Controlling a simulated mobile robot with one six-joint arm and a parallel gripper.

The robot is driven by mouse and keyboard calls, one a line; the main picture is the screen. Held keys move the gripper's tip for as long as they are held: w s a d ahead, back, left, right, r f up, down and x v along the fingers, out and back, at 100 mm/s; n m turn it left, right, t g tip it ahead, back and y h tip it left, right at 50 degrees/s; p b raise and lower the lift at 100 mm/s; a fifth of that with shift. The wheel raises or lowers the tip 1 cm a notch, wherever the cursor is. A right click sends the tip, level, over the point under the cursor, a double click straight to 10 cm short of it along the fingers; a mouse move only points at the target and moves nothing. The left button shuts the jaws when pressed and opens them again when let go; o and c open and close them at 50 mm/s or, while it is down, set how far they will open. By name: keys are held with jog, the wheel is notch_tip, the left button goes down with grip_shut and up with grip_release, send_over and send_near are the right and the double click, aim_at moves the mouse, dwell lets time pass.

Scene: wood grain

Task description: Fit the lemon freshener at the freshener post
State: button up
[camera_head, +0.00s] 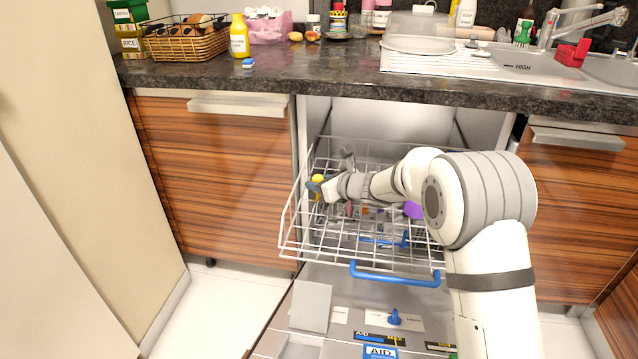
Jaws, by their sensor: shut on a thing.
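The lemon freshener (318,179) shows as a small yellow round shape at the left side of the dishwasher's pulled-out rack. My gripper (316,187) is shut on it, and the fingers hide part of it. It is held in the area over the left part of the rack. I cannot make out the freshener post for certain; the gripper and the rack wires cover the spot around the freshener. Whether the freshener touches the rack or a post cannot be told.
The wire rack (352,270) has a blue handle (395,274) and holds several small items, one of them purple (413,210). The open dishwasher door (310,306) lies below, with a blue piece (394,317) on it. The dark counter (330,62) runs above, crowded with goods.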

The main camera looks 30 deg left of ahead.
jog(key=shift+f+b, duration=1.75)
jog(key=shift+b, duration=0.2)
jog(key=o, duration=1)
jog(key=shift+d+r, duration=0.1)
jog(key=p+v, duration=0.1)
jog(key=v, duration=0.5)
jog(key=shift+d+r+p, duration=0.1)
jog(key=shift+r+p, duration=0.05)
jog(key=shift+p, duration=0.25)
jog(key=shift+s+d+r, duration=0.1)
jog(key=shift+s+d, duration=0.15)
jog(key=shift+d, duration=0.35)
